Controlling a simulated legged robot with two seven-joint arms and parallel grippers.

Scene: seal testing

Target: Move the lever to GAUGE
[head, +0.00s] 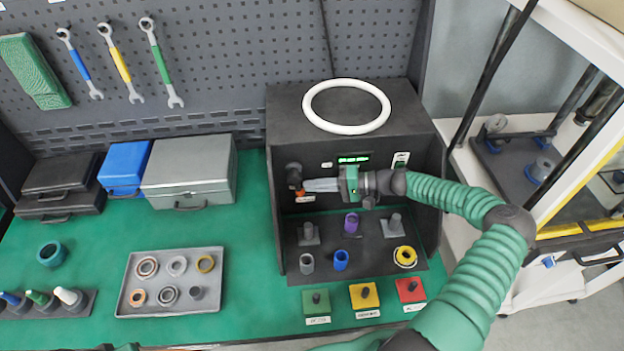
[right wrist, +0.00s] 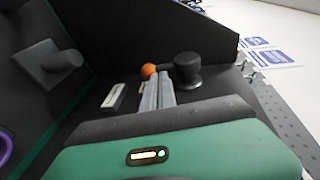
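The lever has a dark round hub (head: 293,172) and an orange knob (head: 300,191), at the left of the recess in the dark test box (head: 350,102). In the right wrist view the hub (right wrist: 187,70) lies right of the orange knob (right wrist: 148,71). My right gripper (head: 308,185) reaches in from the right. Its fingers look close together, with the tips at the lever beside the knob; contact is unclear. Small white labels sit near the lever, one below it (head: 305,199), but I cannot read GAUGE on them.
A white ring (head: 346,106) lies on top of the box. Several pegs and fittings stand below my right gripper, including a purple one (head: 351,223). Green, yellow and red knobbed blocks line the front. A grey tray (head: 128,308) of rings and cases occupy the left.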

